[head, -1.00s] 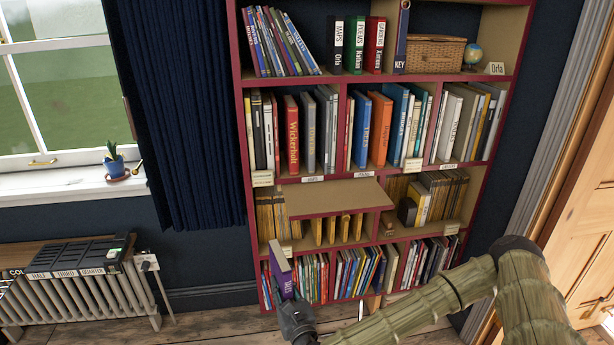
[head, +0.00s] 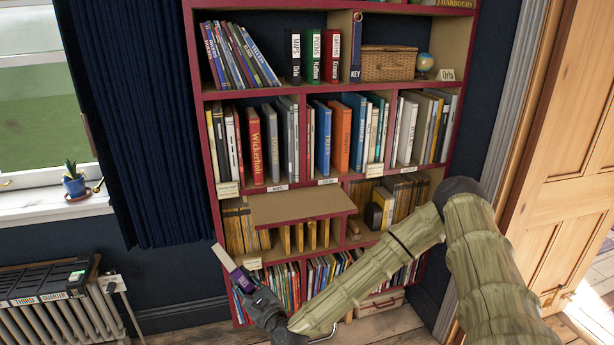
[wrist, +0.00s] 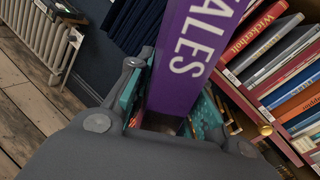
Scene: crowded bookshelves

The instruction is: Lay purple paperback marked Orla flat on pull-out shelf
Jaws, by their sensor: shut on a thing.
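My gripper (head: 262,306) is shut on a purple paperback (head: 241,281), low in front of the bookcase's left side. In the wrist view the purple book (wrist: 190,55) stands up between the fingers, with "TALES" in white on its spine. A name Orla cannot be read on it. The pull-out shelf (head: 300,207) is a bare tan board sticking out of the bookcase's third row. The book is apart from it, lower and to its left.
Books in a row (head: 300,280) fill the shelf below the pull-out board. Thin tan volumes (head: 310,236) stand beneath it. A radiator (head: 55,320) stands at the left, and a dark curtain (head: 130,130) hangs beside the bookcase. The board's top is clear.

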